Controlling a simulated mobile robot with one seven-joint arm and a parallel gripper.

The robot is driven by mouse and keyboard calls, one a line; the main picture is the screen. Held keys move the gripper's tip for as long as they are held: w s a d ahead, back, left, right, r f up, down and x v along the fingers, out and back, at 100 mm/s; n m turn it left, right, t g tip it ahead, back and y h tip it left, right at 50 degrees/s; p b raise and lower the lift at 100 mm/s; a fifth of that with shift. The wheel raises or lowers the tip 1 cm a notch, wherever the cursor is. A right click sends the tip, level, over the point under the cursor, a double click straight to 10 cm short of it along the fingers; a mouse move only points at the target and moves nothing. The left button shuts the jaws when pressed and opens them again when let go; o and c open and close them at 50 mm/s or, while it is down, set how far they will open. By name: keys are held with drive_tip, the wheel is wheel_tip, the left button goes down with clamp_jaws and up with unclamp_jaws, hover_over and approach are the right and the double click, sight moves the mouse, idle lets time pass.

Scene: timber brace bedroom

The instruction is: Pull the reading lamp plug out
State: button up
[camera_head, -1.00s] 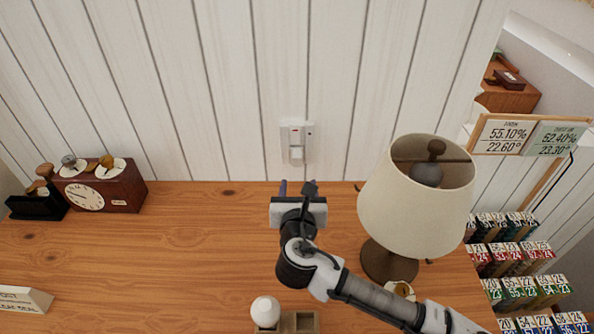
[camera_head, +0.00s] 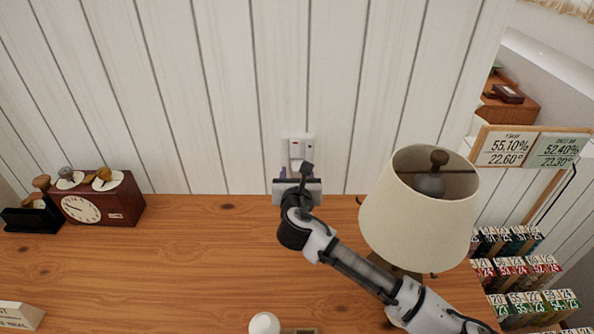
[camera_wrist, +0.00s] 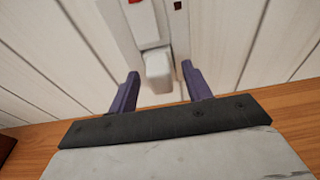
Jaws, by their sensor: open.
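The white wall socket plate (camera_head: 305,145) with a red switch is on the panelled wall above the desk. In the wrist view the white plug (camera_wrist: 159,70) juts out of the plate (camera_wrist: 148,20). My gripper (camera_wrist: 160,90) is open, with one purple finger to each side of the plug's lower end. I cannot tell whether either finger touches it; gaps show on both sides. In the head view my gripper (camera_head: 296,172) hides most of the plug. The reading lamp (camera_head: 418,218) with a cream shade stands on the desk to the right.
A red-brown clock (camera_head: 95,205) stands at the desk's left against the wall. A white round-topped object (camera_head: 264,324) is at the front edge. My arm passes close by the lamp. The desk (camera_head: 190,265) is clear left of my arm.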

drive_tip(key=shift+w, duration=0.3)
clamp_jaws()
drive_tip(key=c, duration=0.8)
unclamp_jaws()
clamp_jaws()
drive_tip(key=shift+s+f, duration=0.1)
drive_tip(key=shift+s, duration=0.15)
drive_tip(key=s+b, duration=0.2)
drive_tip(key=s, duration=0.4)
drive_tip(key=shift+s, duration=0.3)
idle(0.6)
